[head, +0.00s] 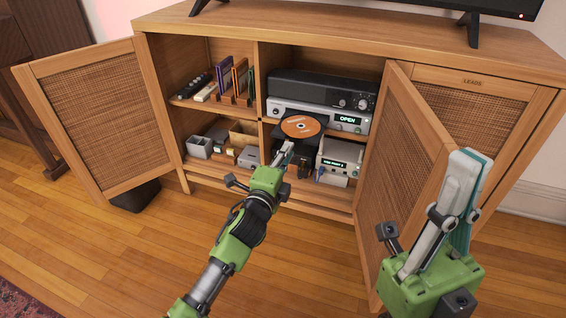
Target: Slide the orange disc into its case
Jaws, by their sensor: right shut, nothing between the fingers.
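The orange disc (301,126) lies flat on the dark pulled-out tray (284,137) of a player whose display reads OPEN. Upright cases stand in a wooden rack on the upper left shelf, among them an orange-brown case (240,78). I cannot tell which case belongs to the disc. My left gripper (286,150) is in front of and just below the tray, near the disc but seemingly apart from it. Its fingers are too small to tell open from shut. My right gripper (474,160) is raised at the right, shut and empty, in front of the open right door.
The wooden cabinet has an open left door (105,115) and an open right door (405,170) flanking the shelves. The silver player (317,114) sits below a black unit (322,89). Boxes and small devices fill the lower shelves.

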